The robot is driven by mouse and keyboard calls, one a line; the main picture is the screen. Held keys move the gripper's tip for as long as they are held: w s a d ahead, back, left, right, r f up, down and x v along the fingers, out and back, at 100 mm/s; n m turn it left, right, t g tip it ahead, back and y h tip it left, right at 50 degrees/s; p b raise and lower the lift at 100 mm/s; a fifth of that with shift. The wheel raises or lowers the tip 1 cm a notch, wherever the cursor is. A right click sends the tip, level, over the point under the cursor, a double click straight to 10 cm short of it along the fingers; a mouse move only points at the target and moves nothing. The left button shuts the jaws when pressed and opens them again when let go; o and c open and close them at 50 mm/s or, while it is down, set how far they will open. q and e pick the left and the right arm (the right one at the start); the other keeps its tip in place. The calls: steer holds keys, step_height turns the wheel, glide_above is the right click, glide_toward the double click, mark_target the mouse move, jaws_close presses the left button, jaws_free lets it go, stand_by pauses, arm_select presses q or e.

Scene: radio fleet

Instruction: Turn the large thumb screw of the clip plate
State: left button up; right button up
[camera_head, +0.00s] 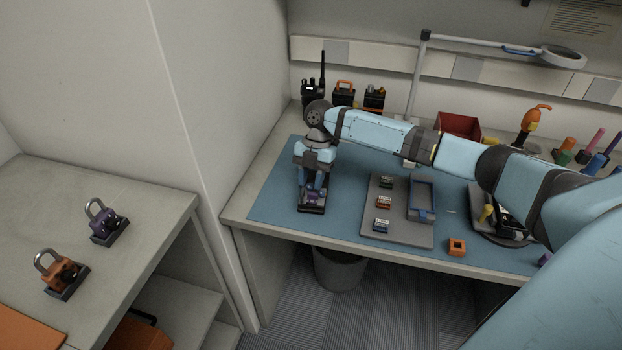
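My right gripper (312,186) points down at the left end of the blue mat, right over a small purple part on a dark base (311,208). Its blue fingers reach to the top of that part and hide much of it. I cannot tell whether they grip it or only stand around it. The thumb screw is too small or hidden to make out. Two similar parts with metal loops, one purple (107,222) and one orange (63,272), stand on dark bases on the left bench. My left gripper is not in view.
On the blue mat (270,210), a grey tray (408,237) holds small coloured blocks and a blue-grey frame. An orange block (457,247) lies near the front edge. Radios (343,94) stand behind my arm, with a red bin (458,125) farther right. A wall panel separates the benches.

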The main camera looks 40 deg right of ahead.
steer(key=shift+c, duration=0.5)
jaws_close()
steer(key=shift+r+m+p, duration=0.15)
steer(key=shift+m+p, duration=0.15)
steer(key=shift+p, duration=0.35)
steer(key=shift+r+m+y+p, duration=0.1)
steer(key=shift+m+y+p, duration=0.2)
steer(key=shift+m+p, duration=0.45)
steer(key=shift+s+m+t+p, duration=0.1)
steer(key=shift+m+t+p, duration=0.4)
steer(key=shift+p, duration=0.5)
steer(key=m+t+p, duration=0.1)
steer(key=m+p, duration=0.1)
steer(key=shift+m+p, duration=0.25)
steer(key=shift+p, duration=0.1)
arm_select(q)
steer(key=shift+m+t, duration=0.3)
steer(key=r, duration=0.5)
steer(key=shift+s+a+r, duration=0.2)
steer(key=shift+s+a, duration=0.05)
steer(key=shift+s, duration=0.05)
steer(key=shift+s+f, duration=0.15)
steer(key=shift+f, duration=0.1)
arm_select(e)
steer(key=shift+d+f, duration=0.1)
steer(key=shift+f, duration=0.15)
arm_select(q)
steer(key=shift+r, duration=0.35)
